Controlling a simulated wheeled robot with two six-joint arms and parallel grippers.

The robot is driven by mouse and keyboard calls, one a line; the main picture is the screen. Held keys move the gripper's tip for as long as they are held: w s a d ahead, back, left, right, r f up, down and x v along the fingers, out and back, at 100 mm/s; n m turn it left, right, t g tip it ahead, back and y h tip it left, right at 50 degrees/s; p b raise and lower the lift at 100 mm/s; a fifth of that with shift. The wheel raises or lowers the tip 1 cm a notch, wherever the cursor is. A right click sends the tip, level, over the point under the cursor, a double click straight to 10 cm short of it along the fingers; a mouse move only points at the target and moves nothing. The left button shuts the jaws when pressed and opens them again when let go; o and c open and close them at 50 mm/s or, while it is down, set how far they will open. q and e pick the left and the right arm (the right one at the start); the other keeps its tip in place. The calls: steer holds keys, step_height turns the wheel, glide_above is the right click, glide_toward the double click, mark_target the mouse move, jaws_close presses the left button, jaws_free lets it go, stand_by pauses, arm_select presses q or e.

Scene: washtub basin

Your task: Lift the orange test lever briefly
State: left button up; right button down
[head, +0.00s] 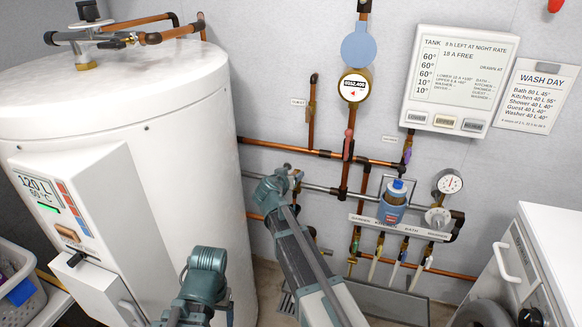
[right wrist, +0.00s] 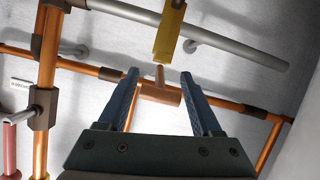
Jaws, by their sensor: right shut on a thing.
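In the right wrist view, an orange-brown T-shaped lever (right wrist: 160,93) sits between the tips of my right gripper (right wrist: 160,86), its crossbar spanning the gap. The gripper is shut on it. A yellow metal piece (right wrist: 168,35) is just beyond the lever. In the head view my right gripper (head: 293,175) is at the wall pipes, right of the white tank, and the lever is too small to make out. My left arm is low in front of the tank; its fingers cannot be made out.
The white water tank (head: 200,120) stands at the left. Copper pipes (head: 300,150) and a grey pipe (right wrist: 235,45) run close around my right gripper. A blue bottle (head: 393,205) and a pressure gauge (head: 447,182) are to the right. A white appliance (head: 540,240) stands at the far right.

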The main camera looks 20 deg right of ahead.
steer(key=shift+w+d+r+g+y+p, duration=0.1)
steer(key=shift+r+g+y+p, duration=0.25)
steer(key=shift+p, duration=0.4)
steer(key=shift+w+r+g+y+p, duration=0.15)
steer(key=shift+g+p, duration=0.3)
steer(key=shift+p, duration=0.25)
steer(key=shift+f, duration=0.1)
steer(key=shift+c, duration=0.6)
jaws_free()
steer(key=shift+s, duration=0.1)
steer(key=p+v, duration=0.7)
steer(key=v, duration=0.6)
steer(key=shift+s+a, duration=0.25)
